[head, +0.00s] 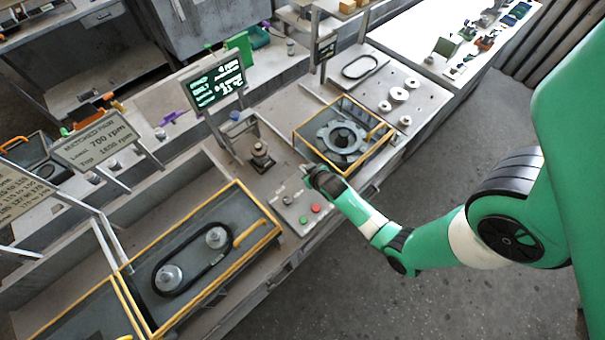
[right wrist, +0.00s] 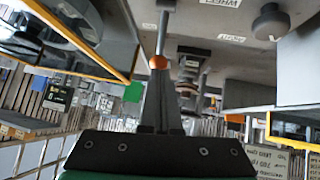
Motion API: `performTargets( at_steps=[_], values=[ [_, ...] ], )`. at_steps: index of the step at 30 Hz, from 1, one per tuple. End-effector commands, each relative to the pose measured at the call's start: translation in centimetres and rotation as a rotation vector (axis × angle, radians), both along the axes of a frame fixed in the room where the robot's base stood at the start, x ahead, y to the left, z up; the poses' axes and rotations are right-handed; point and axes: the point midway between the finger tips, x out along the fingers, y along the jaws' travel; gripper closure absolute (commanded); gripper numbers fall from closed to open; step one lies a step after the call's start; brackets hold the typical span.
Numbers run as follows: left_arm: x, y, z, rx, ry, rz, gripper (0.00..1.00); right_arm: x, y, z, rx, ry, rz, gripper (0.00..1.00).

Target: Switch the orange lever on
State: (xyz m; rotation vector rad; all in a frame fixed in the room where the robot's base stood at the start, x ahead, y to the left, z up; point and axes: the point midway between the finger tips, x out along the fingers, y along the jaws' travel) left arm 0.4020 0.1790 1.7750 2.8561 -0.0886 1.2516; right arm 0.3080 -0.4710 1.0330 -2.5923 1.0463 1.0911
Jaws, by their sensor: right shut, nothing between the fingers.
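My right gripper (head: 307,170) is shut and empty at the back edge of the grey control panel (head: 293,219). In the right wrist view its closed fingers (right wrist: 157,78) point up the picture. A small orange piece (right wrist: 157,62), likely the lever's end, shows right at the fingertips, with a grey rod (right wrist: 165,22) beyond it. I cannot tell whether the fingers touch it. No orange lever can be made out on the panel in the head view, where my gripper covers part of it. My left gripper is not in view.
A yellow-framed belt unit (head: 240,255) lies to the left. A lit screen (head: 215,83) stands behind. The floor (head: 330,290) in front is clear.

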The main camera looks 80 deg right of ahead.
Motion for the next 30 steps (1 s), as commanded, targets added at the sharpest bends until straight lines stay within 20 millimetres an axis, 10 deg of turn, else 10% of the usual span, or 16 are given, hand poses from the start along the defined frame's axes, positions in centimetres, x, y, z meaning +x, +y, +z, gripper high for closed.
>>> performTargets(
  at_steps=[30],
  values=[
    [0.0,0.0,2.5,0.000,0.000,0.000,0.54,-1.8,1.6,1.4,0.001,0.002,0.002,1.00]
  ],
)
